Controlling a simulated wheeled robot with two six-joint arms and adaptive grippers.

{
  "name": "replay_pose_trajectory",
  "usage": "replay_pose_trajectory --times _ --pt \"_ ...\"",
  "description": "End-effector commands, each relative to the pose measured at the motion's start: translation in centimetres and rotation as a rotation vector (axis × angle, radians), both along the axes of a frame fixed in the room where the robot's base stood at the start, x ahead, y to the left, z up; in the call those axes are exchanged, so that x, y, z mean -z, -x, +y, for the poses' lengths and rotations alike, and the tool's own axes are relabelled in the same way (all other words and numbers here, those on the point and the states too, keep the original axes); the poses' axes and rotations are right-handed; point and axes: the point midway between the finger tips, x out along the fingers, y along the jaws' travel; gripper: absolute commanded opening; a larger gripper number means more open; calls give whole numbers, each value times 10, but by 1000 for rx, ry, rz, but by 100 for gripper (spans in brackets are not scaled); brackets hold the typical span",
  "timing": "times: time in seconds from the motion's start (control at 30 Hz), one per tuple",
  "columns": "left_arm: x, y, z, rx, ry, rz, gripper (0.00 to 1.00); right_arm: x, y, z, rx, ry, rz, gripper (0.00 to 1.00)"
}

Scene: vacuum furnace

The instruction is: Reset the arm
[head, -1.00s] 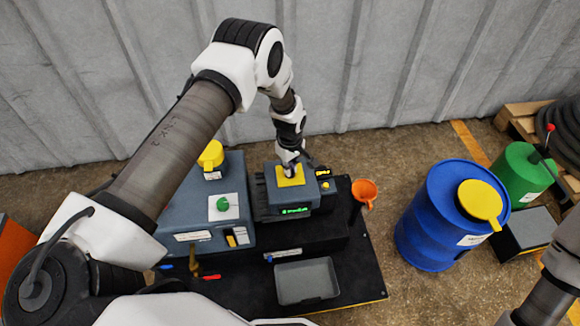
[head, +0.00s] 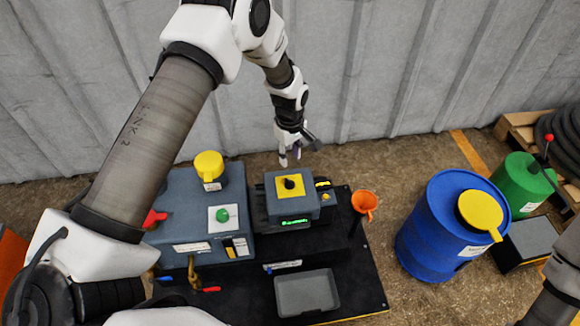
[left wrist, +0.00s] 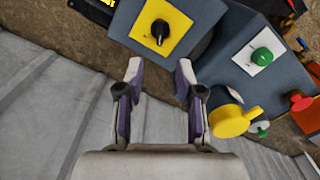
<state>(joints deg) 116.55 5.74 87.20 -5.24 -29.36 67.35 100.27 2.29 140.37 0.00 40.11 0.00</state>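My left arm reaches in from the left of the head view, with its left gripper (head: 290,158) raised behind the grey-blue box with the yellow panel. In the left wrist view the two fingers of the left gripper (left wrist: 160,85) stand apart with nothing between them. The black knob (head: 289,183) sits on the yellow panel and also shows in the left wrist view (left wrist: 159,29), beyond the fingertips and apart from them. My right gripper does not show; only part of the right arm is at the lower right of the head view.
A larger box with a green knob (head: 222,215) and a yellow-capped port (head: 209,165) stands to the left. A grey tray (head: 307,292), orange funnel (head: 364,201), blue drum (head: 436,235) and green drum (head: 525,182) stand around. A corrugated wall (head: 380,70) rises behind the gripper.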

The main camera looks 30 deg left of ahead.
Motion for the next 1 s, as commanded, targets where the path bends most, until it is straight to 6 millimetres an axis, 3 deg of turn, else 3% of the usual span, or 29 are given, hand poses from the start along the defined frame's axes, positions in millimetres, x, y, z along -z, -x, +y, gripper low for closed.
replay_pose_trajectory --times 0.53,0.67,0.77,0.9,1.0 --pt "-7 1 0 0 1 1 36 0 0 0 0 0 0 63" --pt "14 13 -1 3 -1 40 36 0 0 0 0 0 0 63" --pt "47 59 -7 12 0 149 36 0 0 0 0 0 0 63" --pt "100 167 -21 79 24 305 36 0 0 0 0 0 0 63" --pt "122 243 -30 229 62 337 36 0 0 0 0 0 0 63"
